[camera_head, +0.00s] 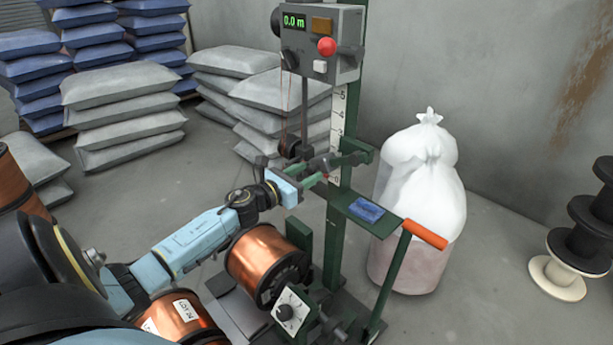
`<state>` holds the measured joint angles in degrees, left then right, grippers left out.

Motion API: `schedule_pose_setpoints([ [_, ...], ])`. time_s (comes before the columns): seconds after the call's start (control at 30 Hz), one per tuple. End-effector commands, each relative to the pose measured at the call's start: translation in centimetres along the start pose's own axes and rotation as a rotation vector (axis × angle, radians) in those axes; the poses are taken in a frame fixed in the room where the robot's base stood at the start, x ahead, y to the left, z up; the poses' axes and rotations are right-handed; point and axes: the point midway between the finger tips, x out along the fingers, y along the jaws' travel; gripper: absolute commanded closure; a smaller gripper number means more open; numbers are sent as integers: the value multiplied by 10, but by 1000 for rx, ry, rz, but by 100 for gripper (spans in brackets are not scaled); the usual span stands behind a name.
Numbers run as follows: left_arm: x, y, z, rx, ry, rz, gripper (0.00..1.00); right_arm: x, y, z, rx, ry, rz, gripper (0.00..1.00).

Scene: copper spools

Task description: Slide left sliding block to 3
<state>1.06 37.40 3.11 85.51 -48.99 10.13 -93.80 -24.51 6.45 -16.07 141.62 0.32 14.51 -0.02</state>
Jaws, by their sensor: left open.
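A green machine post carries a white vertical number scale (337,130), with 0 at the bottom and higher numbers above. The left sliding block (322,162) appears as a small dark piece beside the low end of the scale, near 0 and 1. A red mark shows just below it. My left gripper (316,174) is open, its fingers reaching right toward the block at about its height. The fingers partly cover the block, and I cannot tell whether they touch it. My right gripper is not in view.
A control box (320,45) reading 0.0 m, with a red knob, tops the post. An orange-handled crank (425,234) and a white sack (422,185) stand right. Stacked grey bags (122,110) lie behind.

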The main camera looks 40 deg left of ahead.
Motion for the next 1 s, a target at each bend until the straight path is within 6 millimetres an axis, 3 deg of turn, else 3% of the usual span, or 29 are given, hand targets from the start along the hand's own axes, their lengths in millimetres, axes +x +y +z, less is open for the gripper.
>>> schedule_pose_setpoints([
  [0.37, 6, 0, 0, 0, 1, 0, 54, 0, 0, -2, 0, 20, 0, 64],
  [0.73, 6, 0, 0, 0, 1, 0, 100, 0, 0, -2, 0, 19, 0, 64],
  [1.0, 5, 2, -2, 0, 1, 0, 100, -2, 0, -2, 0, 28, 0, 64],
])
